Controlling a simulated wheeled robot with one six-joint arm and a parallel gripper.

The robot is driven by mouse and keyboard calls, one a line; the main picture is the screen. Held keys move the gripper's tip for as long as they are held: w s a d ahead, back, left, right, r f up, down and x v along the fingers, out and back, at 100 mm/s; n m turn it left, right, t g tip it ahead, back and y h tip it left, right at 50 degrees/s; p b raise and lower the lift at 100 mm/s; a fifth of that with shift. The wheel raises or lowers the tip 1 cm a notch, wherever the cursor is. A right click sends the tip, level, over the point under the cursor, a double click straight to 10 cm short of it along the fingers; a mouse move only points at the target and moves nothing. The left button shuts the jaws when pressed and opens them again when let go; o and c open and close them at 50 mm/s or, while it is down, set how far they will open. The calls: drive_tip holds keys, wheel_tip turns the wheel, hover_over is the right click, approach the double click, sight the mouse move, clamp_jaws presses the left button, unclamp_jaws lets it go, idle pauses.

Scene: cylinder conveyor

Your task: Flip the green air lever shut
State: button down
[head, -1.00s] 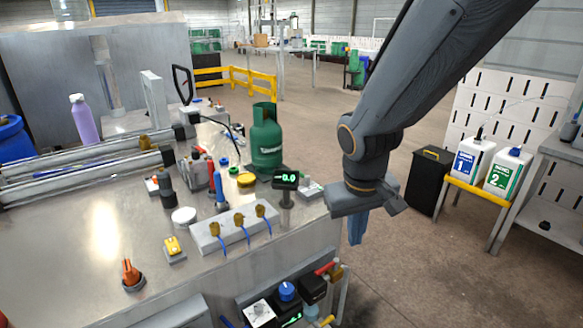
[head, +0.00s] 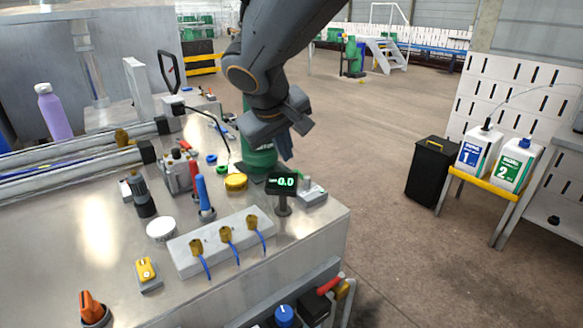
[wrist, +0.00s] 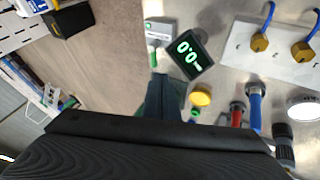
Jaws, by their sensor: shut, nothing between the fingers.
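In the wrist view the shut fingers (wrist: 166,84) hang near the digital display (wrist: 190,58). Contact with anything cannot be told.
The display (head: 282,184) stands on a post near the bench's right edge, by a grey block (head: 311,193). A yellow cap (head: 236,182), red lever (head: 194,168) and blue lever (head: 204,192) stand left. A white socket block (head: 222,262) lies nearer.

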drive_tip(key=p+x, duration=0.1)
drive_tip(key=x, duration=0.9)
drive_tip(key=shift+w+f+m+g+h+b, duration=0.15)
drive_tip(key=shift+m+h+b, duration=0.15)
drive_tip(key=shift+m+b, duration=0.3)
drive_tip(key=shift+w+m+g+h+b, duration=0.2)
drive_tip(key=shift+m+h+b, duration=0.1)
drive_tip(key=shift+m+b, duration=0.3)
drive_tip(key=shift+w+m+h+b, duration=0.3)
drive_tip(key=shift+m+h+b, duration=0.1)
drive_tip(key=shift+m+b, duration=0.55)
drive_tip(key=m+g+b, duration=0.1)
drive_tip(key=w+m+g+h+b, duration=0.1)
drive_tip(key=m, duration=0.1)
drive_tip(key=shift+d+h, duration=0.3)
drive_tip(key=shift+d, duration=0.05)
drive_tip(key=m+g, duration=0.1)
drive_tip(key=m, duration=0.1)
drive_tip(key=w+d+m, duration=0.1)
drive_tip(key=shift+m+g+h, duration=0.35)
drive_tip(key=shift+h, duration=0.05)
drive_tip(key=m+g, duration=0.1)
drive_tip(key=m, duration=0.1)
drive_tip(key=shift+w+d+m+g, duration=0.2)
drive_tip(key=shift+d+m+g, duration=0.2)
drive_tip(key=shift+w+d, duration=0.1)
drive_tip(key=shift+d, duration=0.5)
drive_tip(key=shift+d+p, duration=0.15)
drive_tip(key=shift+p, duration=0.15)
